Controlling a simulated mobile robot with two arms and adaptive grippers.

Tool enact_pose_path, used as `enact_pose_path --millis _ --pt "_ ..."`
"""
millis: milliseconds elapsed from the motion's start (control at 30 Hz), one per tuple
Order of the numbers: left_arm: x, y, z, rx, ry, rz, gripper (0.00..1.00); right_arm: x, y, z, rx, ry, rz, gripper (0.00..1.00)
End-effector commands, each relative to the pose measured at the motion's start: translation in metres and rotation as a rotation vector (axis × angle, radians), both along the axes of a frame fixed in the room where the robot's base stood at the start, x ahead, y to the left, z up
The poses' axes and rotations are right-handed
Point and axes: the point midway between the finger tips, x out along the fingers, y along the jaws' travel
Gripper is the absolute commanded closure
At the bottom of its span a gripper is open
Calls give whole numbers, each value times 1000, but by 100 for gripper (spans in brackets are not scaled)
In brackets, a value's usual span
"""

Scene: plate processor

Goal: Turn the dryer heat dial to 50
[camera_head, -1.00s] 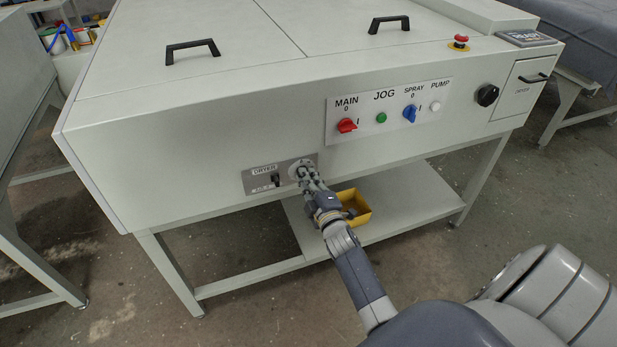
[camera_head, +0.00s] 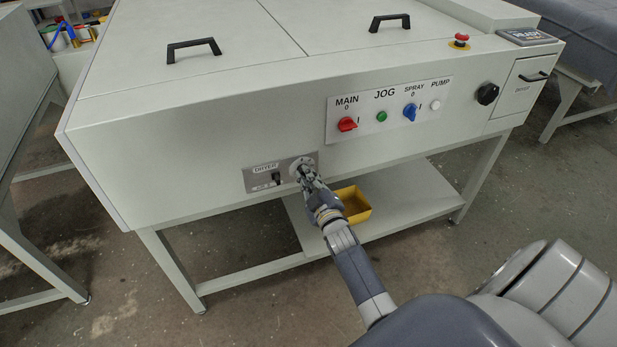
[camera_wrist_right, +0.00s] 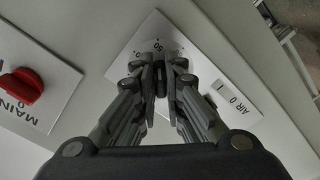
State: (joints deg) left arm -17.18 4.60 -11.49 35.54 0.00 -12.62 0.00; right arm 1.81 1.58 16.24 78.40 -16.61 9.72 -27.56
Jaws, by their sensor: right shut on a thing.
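The dryer panel (camera_head: 258,182) is a grey plate low on the machine's front, with a DRYER label and a small black switch (camera_head: 277,179). The heat dial (camera_head: 300,162) is at the panel's right end, with its pale round face partly showing. My right gripper (camera_head: 304,172) is on the dial, shut on its knob. In the right wrist view, the gripper's two fingers (camera_wrist_right: 161,78) close together over the dial and hide most of the knob. Printed scale marks, including a 50, show just beyond the fingertips. The knob's exact setting is hidden. My left gripper is out of view.
The control panel (camera_head: 387,87) above right has a red MAIN knob (camera_head: 347,124), a green JOG button and a blue SPRAY knob. A yellow bin (camera_head: 355,204) stands on the shelf below my right wrist. Free floor lies in front.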

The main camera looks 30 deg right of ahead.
Motion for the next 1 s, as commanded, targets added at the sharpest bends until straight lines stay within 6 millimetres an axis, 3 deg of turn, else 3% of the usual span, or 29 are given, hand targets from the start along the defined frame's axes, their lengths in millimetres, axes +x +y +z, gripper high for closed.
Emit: enact_pose_path --millis 33,233,300,367,767,1000 --pt "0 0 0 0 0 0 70 3 -1 8 -4 -16 1 100" --pt "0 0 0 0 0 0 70 3 -1 8 -5 -17 1 100" --pt "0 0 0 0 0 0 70 3 -1 9 -5 -17 1 79" --pt "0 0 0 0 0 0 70 3 -1 8 -5 -16 1 70" --pt "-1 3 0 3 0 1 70 1 0 5 -3 -9 1 70" --pt "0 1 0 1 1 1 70 -24 6 2 -1 -5 1 70"
